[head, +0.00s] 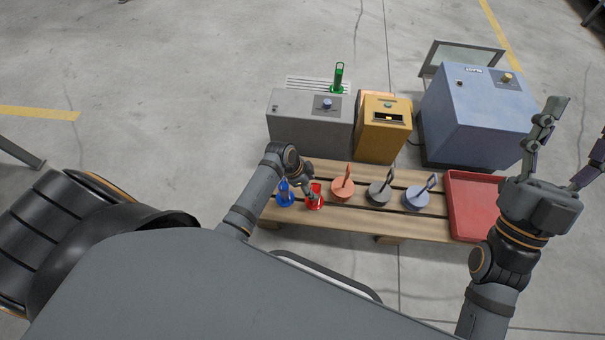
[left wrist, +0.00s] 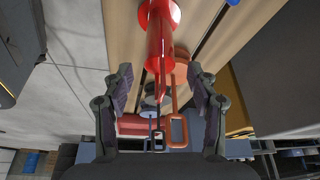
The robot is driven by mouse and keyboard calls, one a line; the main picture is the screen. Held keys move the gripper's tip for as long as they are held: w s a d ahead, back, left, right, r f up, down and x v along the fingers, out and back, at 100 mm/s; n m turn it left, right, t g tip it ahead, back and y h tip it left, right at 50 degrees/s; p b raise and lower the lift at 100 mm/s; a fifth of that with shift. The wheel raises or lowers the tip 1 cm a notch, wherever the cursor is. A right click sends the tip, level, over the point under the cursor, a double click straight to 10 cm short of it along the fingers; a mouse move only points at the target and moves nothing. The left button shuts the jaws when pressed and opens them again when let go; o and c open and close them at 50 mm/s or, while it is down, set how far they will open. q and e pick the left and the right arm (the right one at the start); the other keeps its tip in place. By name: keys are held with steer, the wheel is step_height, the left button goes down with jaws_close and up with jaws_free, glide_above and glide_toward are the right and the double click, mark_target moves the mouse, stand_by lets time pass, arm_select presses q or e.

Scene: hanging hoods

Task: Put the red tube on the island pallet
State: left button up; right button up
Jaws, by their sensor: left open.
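The red tube (head: 315,204) stands on the wooden pallet (head: 330,226) near its left end, with a round red base. My left gripper (head: 308,189) is at it from above and hides part of it. In the left wrist view the red tube (left wrist: 160,38) reaches from the top toward the space between the two spread fingers. My left gripper (left wrist: 162,88) is open there, with a gap between the fingers and the tube. My right gripper (head: 576,138) is open and empty at the right, above the floor beyond the pallet's right end.
A blue tube (head: 285,198) stands close left of the red one. An orange piece (head: 343,190), a black piece (head: 379,194) and a blue-grey piece (head: 417,200) stand to the right, then a red tray (head: 478,207). Grey (head: 300,133), yellow (head: 380,138) and blue (head: 470,125) machines stand behind.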

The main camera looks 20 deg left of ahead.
arm_select(q)
steer(key=shift+p+v, duration=0.45)
steer(key=shift+v, duration=0.5)
arm_select(e)
steer(key=w+f+m+g+h+p, duration=0.1)
steer(key=w+f+g, duration=0.25)
steer(key=f, duration=0.45)
steer(key=w+f+m+g+h, duration=0.1)
steer(key=w+f+g, duration=0.1)
steer(key=f+g, duration=0.45)
arm_select(q)
steer(key=s+a+r+n+t+y, duration=0.1)
steer(key=a+r+n+t, duration=0.1)
steer(key=r+n+t, duration=0.3)
steer(key=s+a+r+n+t+y+p, duration=0.1)
steer(key=a+r+n+t, duration=0.2)
steer(key=r, duration=1.1)
steer(key=n+t, duration=0.2)
steer(key=n, duration=0.1)
steer(key=shift+s+r+y+p, duration=0.25)
steer(key=shift+r+y+p, duration=0.05)
steer(key=shift+y, duration=0.1)
arm_select(e)
steer(key=s+f+g, duration=0.2)
steer(key=f, duration=0.6)
steer(key=s+f+g, duration=0.2)
steer(key=f+g, duration=0.1)
steer(key=f, duration=0.6)
steer(key=shift+s, duration=0.3)
